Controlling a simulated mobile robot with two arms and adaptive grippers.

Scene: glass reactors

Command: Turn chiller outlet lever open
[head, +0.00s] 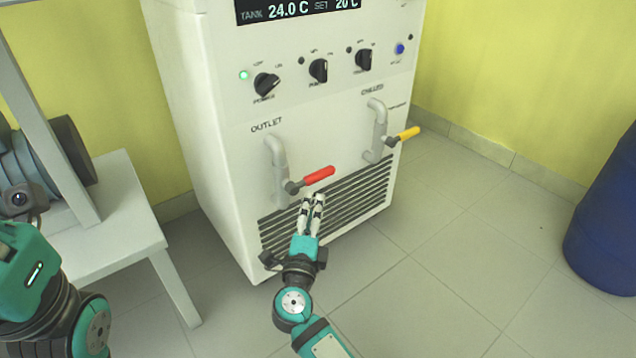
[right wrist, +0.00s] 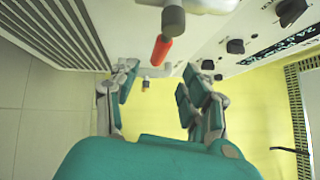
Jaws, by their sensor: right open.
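The chiller (head: 225,100) is a white cabinet with a display, knobs and two grey pipes on its front. The outlet lever (head: 318,176) has a red handle on the pipe under the OUTLET label and points to the right, tilted slightly up. My right gripper (head: 314,198) is just below the red handle, open and empty, apart from it as far as I can tell. In the right wrist view the red handle (right wrist: 161,50) shows ahead, between and beyond the open fingers (right wrist: 155,88). My left gripper is not in view; only part of my left arm shows at the left edge.
A second lever with a yellow handle (head: 408,133) is on the pipe to the right. A vent grille (head: 350,200) lies behind my right gripper. A grey table (head: 125,200) stands at the left, and a blue drum (head: 605,220) at the right. The tiled floor between is clear.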

